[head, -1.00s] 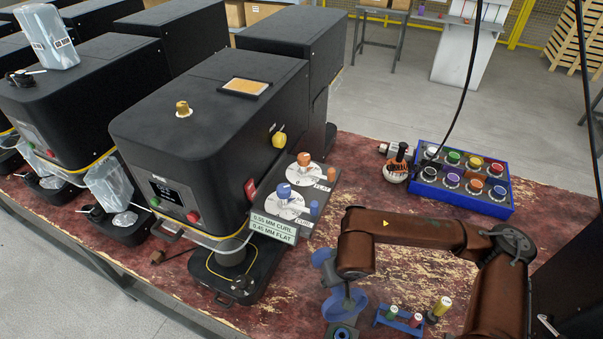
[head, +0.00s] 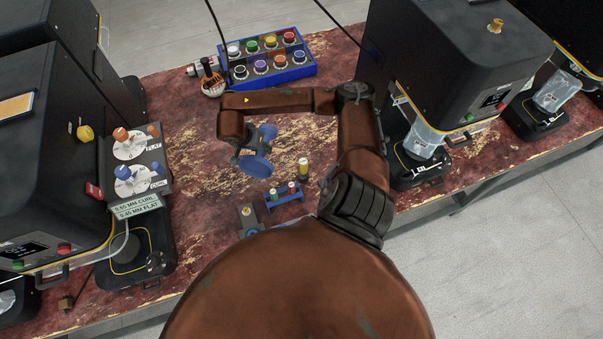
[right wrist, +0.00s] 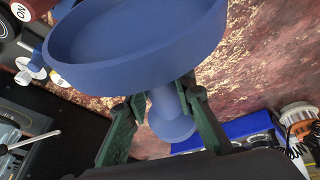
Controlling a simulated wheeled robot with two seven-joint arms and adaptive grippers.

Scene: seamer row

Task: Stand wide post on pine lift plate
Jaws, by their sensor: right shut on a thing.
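My right gripper (head: 247,150) is shut on the blue wide post (head: 255,165) and holds it above the table. In the right wrist view, the right gripper's dark green fingers (right wrist: 165,108) close on the post's narrow stem. The post's broad round dish (right wrist: 135,45) is nearer that camera, and a smaller round end shows beyond the fingers. The post is tilted in the head view. A dark round lift plate (head: 128,252) sits on the base of the left machine, empty on top. No label shows whether it is the pine one. My left gripper is not in view.
A grey block (head: 250,222) and a blue rack (head: 284,197) with small vials stand near the table's front. A yellow-capped vial (head: 303,168) stands beside them. A blue box (head: 268,68) of coloured knobs is at the back. Black machines flank the worn red table.

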